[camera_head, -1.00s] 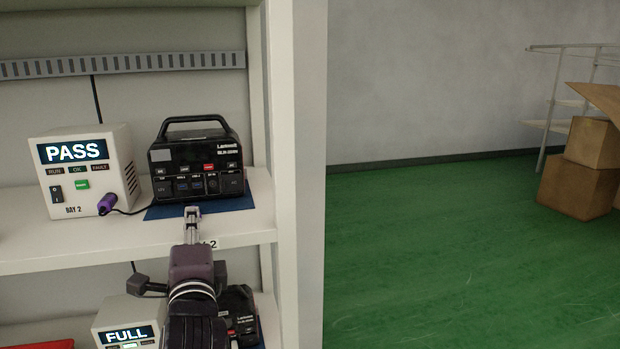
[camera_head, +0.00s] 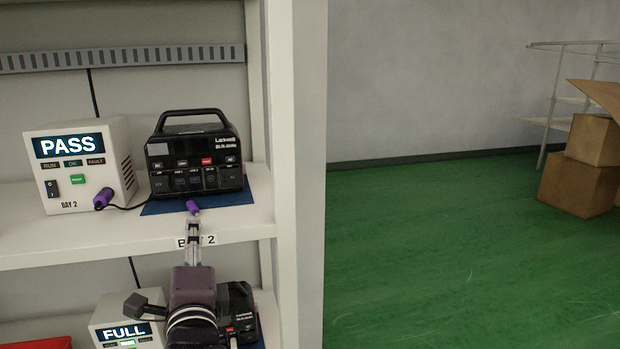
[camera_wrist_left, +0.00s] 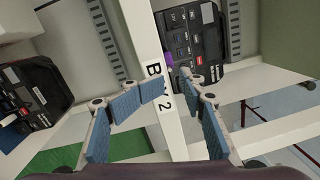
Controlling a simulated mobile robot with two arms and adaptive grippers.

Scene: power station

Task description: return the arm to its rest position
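My left gripper (camera_head: 194,226) is just in front of the upper shelf's edge, by the "BAY 2" label (camera_head: 196,240). In the left wrist view its blue-padded fingers (camera_wrist_left: 173,84) stand apart with nothing held between them. A purple plug (camera_head: 193,207) lies just beyond the fingertips, at the front of the blue mat (camera_head: 235,198); it also shows in the left wrist view (camera_wrist_left: 168,54). A black power unit (camera_head: 196,160) with a handle stands on the mat. The white tester (camera_head: 75,170) reads "PASS" and has another purple plug (camera_head: 102,199) with a cable at its front. My right gripper is out of view.
The upper shelf (camera_head: 90,235) and its upright (camera_head: 284,150) border the arm. Below are a tester reading "FULL" (camera_head: 125,330) and another black unit (camera_head: 240,310), close to my arm. Open green floor (camera_head: 430,250) lies right, with boxes (camera_head: 578,185) beyond.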

